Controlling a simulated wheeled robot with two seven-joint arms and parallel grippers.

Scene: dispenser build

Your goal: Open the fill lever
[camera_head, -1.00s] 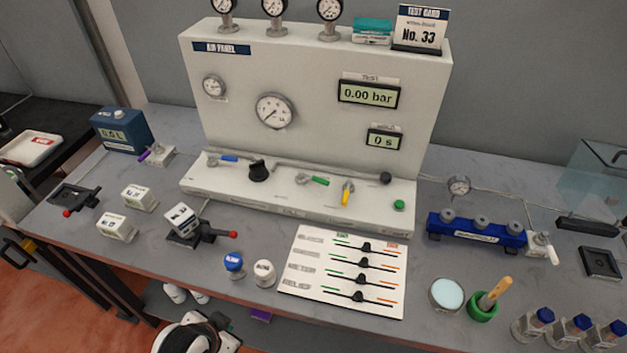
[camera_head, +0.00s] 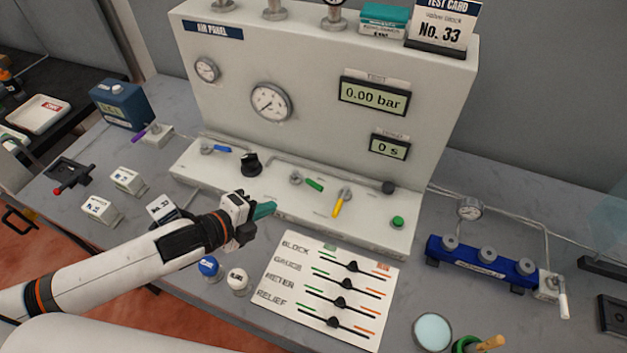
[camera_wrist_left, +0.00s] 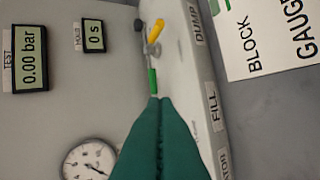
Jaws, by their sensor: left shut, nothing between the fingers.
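The fill lever, with a green handle (camera_head: 314,185), sits on the ledge of the air panel (camera_head: 330,140), between a black knob and a yellow-handled lever. In the left wrist view the green handle (camera_wrist_left: 152,82) lies just beyond the fingertips, close to the ledge label FILL (camera_wrist_left: 212,107). My left gripper (camera_head: 268,208) has green fingers pressed together and empty. It is in front of the ledge, left of and nearer than the fill lever, and appears apart from it. The fingers also fill the lower middle of the left wrist view (camera_wrist_left: 158,105). My right gripper is not in view.
The yellow lever (camera_head: 342,202) stands right of the fill lever, and the black knob (camera_head: 250,164) left of it. A green button (camera_head: 397,222) is farther right. A white slider card (camera_head: 325,290) lies in front. The panel's display reads 0.00 bar (camera_head: 374,97).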

